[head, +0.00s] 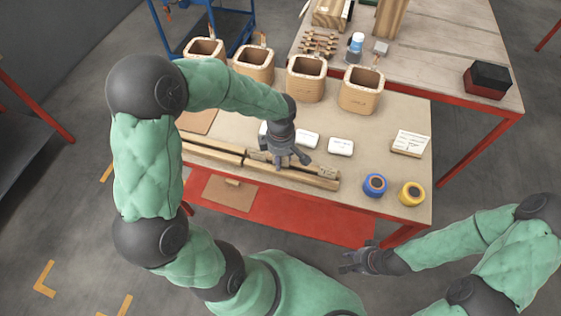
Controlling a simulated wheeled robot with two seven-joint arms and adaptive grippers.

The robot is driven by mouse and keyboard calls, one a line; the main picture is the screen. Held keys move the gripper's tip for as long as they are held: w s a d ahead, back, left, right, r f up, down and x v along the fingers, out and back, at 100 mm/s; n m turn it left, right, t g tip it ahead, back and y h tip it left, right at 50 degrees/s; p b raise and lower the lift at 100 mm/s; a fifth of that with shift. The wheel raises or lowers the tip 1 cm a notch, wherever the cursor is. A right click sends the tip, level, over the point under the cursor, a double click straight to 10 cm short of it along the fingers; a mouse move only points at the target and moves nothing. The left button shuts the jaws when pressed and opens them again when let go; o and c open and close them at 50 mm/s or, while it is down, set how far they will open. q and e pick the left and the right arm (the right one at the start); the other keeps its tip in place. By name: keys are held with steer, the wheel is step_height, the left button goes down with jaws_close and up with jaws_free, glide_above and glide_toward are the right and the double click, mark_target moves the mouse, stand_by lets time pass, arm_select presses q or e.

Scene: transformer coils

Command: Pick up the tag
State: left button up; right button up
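Small white tag-like pieces lie on the table in the head view: one white tag (307,138) just right of my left gripper, another white tag (340,146) further right, and a third white tag (263,130) partly hidden behind my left gripper. My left gripper (290,162) points down above the wooden rails, in front of the tags. Its fingers look spread and I see nothing between them. My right gripper (346,262) is off the table's front edge, low at the right, with fingers apart and empty.
Several wooden coil boxes (361,92) stand in a row behind the tags. Wooden rails (225,158) line the table's front. A blue roll (375,185), a yellow roll (412,194) and a written card (411,142) lie right. A black and red box (487,80) is at the back right.

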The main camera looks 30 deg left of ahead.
arm_select(q)
jaws_close()
steer(key=shift+r, duration=0.1)
